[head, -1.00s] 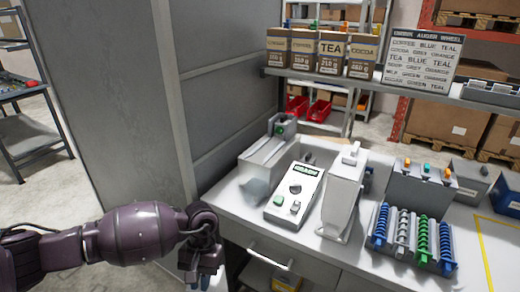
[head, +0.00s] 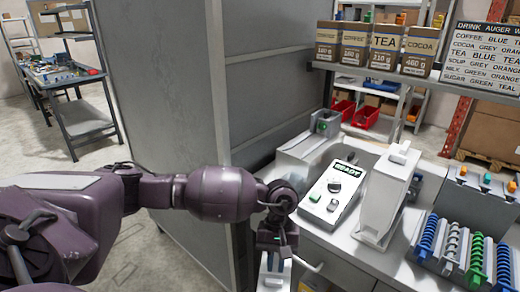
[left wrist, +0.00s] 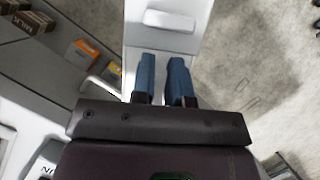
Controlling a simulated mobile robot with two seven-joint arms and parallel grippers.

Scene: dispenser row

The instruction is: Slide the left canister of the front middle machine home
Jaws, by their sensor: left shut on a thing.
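My left gripper (head: 273,250) points down in front of the bench, at the bottom of the head view. It is shut on a pale canister (head: 272,276), cut off by the lower frame edge. In the left wrist view the two blue fingers (left wrist: 161,82) meet the pale canister (left wrist: 137,38), which has a raised tab on its face; the floor shows to its right. Another white canister-like container (head: 385,205) stands upright on the bench. No machine I can clearly name as the front middle one shows, nor a seat for the held canister. My right gripper is out of view.
A white control box (head: 334,194) and a grey open-topped unit (head: 310,145) stand on the bench. A rack of blue, grey and green augers (head: 450,245) is at right. A tall grey panel (head: 180,110) rises behind my left arm. Cartons (head: 385,50) line a shelf.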

